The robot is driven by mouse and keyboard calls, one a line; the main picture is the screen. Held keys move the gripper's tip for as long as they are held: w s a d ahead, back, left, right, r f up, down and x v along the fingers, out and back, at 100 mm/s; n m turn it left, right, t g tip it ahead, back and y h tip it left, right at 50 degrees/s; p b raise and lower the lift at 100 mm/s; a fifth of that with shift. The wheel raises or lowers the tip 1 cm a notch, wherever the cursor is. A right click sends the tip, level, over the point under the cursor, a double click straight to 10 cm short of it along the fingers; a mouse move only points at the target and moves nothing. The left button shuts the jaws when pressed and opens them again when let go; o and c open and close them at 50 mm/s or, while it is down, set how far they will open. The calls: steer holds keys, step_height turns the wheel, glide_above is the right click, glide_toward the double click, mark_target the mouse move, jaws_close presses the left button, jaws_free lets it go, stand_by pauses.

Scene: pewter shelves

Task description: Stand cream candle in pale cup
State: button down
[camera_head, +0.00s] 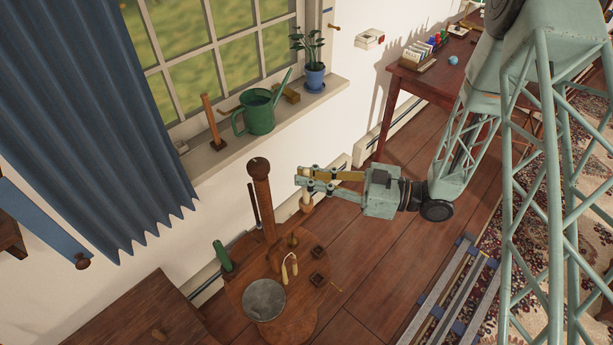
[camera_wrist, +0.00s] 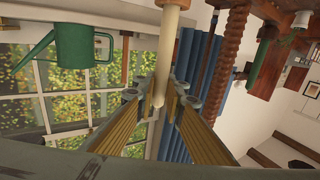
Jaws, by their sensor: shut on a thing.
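My gripper (camera_head: 306,178) is at the middle of the head view, reaching left from the arm, with its fingers closed on the slim cream candle (camera_head: 306,195). In the wrist view the candle (camera_wrist: 164,65) runs from between the fingertips (camera_wrist: 163,105) to the top edge, its tapered end between the fingers. A pale tan cup-like piece (camera_head: 306,207) shows at the candle's lower end. Its pale edge also shows at the top of the wrist view (camera_wrist: 176,3). Whether the candle is inside it or only above it, I cannot tell.
A round wooden stand (camera_head: 237,294) with a thick post (camera_head: 262,190) is left of and below my gripper. It bears a grey disc (camera_head: 264,299), a green object (camera_head: 222,256) and small dark holders. A green watering can (camera_head: 258,112) stands on the windowsill.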

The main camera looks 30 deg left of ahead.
steer(key=shift+f, duration=0.35)
stand_by(0.5)
stand_by(0.3)
steer(key=c, duration=2.6)
jaws_free()
steer(key=shift+w+d, duration=0.1)
steer(key=shift+d, duration=0.05)
steer(key=v, duration=1.1)
steer(key=shift+d, duration=0.35)
steer(key=shift+w+r, duration=0.1)
steer(key=shift+w, duration=0.05)
